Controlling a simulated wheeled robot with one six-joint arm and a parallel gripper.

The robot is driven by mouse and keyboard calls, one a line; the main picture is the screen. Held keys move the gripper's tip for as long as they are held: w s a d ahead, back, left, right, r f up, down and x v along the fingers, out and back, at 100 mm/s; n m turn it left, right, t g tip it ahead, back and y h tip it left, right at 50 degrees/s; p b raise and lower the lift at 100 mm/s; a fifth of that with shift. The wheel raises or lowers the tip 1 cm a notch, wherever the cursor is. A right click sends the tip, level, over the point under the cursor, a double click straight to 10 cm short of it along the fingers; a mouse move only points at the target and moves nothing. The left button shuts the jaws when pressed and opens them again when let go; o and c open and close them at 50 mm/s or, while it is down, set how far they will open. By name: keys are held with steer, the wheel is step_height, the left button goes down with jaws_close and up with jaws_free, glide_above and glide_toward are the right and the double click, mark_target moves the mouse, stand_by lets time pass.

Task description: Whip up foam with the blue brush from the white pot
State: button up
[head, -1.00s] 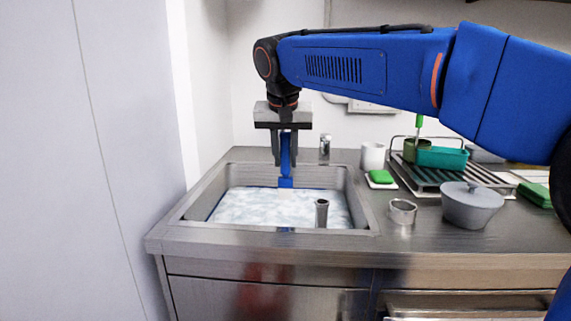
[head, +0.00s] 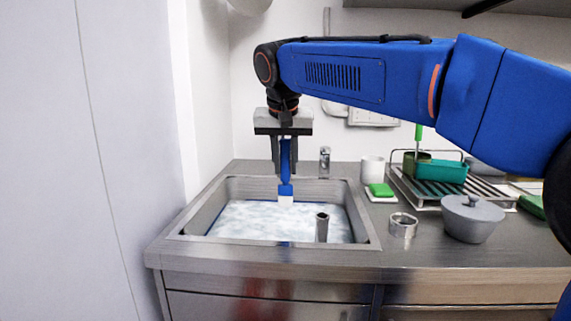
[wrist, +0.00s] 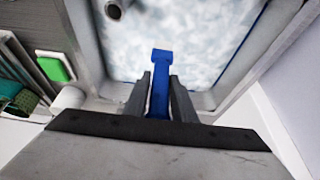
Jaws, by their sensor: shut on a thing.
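My gripper (head: 285,160) is shut on the blue brush (head: 286,175) and holds it upright over the sink (head: 372,225), bristles down. The brush's white bristles (head: 286,201) show at its lower end, at or just above the white foam (head: 260,222) that covers the water; I cannot tell if they touch. In the wrist view the blue brush (wrist: 160,85) lies between the two fingers, with foam beyond it. The white pot (head: 372,167) stands on the counter right of the sink, behind the green sponge.
A green sponge (head: 381,190) lies on a white dish. A metal ring (head: 403,225) and a grey lidded pot (head: 470,218) stand on the counter. A drying rack (head: 428,190) holds a teal container (head: 440,171) and an olive pot. A metal pipe (head: 322,227) rises from the sink; a tap (head: 324,160) stands behind.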

mark_target(286, 139)
steer(key=shift+r, duration=0.1)
steer(key=shift+r, duration=2.4)
